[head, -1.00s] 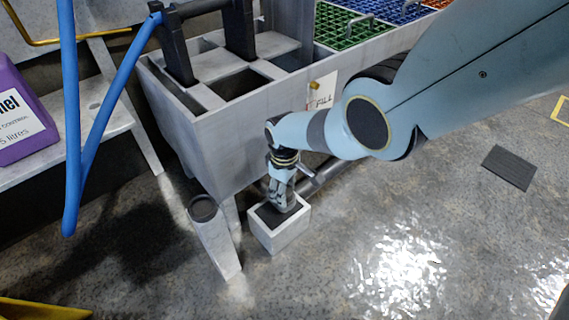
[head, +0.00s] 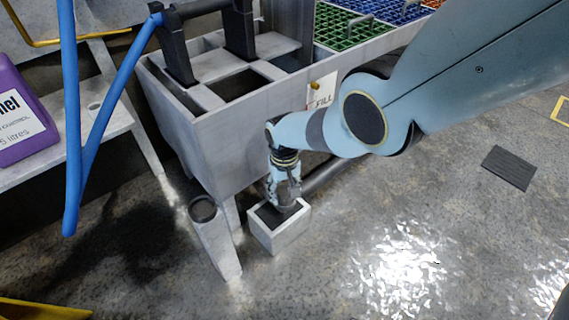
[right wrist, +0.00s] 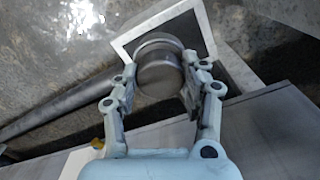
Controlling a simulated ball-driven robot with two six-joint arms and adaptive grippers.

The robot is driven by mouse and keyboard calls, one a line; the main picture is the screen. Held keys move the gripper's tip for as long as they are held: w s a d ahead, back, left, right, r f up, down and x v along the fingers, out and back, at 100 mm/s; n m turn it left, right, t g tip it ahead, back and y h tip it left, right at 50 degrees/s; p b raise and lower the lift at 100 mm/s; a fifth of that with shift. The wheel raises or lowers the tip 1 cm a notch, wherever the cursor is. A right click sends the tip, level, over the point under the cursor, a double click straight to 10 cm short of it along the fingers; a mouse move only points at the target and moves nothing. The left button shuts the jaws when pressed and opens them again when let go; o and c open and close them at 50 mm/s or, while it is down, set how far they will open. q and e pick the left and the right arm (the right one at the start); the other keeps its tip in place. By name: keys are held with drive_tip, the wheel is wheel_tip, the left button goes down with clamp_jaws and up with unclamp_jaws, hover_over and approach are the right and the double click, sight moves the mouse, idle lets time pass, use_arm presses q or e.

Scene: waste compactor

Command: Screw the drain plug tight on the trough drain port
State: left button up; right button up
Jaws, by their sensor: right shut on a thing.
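My right gripper (head: 282,200) points down at the open white box under the end of the grey trough (head: 225,145). In the right wrist view its two fingers (right wrist: 161,78) are shut on a round grey metal piece, the drain plug (right wrist: 160,77). A second round grey disc (right wrist: 155,46) shows just beyond the plug, in line with it, probably the drain port; I cannot tell how tightly they meet. In the head view the gripper hides the plug. My left gripper is not in view.
The white box (head: 281,236) stands on the wet floor. A grey post with a dark round top (head: 203,210) is close on its left, and a dark pipe (head: 322,176) runs behind it. A blue hose (head: 70,130) hangs at left.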

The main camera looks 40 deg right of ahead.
drive_tip(key=o, duration=1.4)
drive_tip(key=shift+c, duration=0.5)
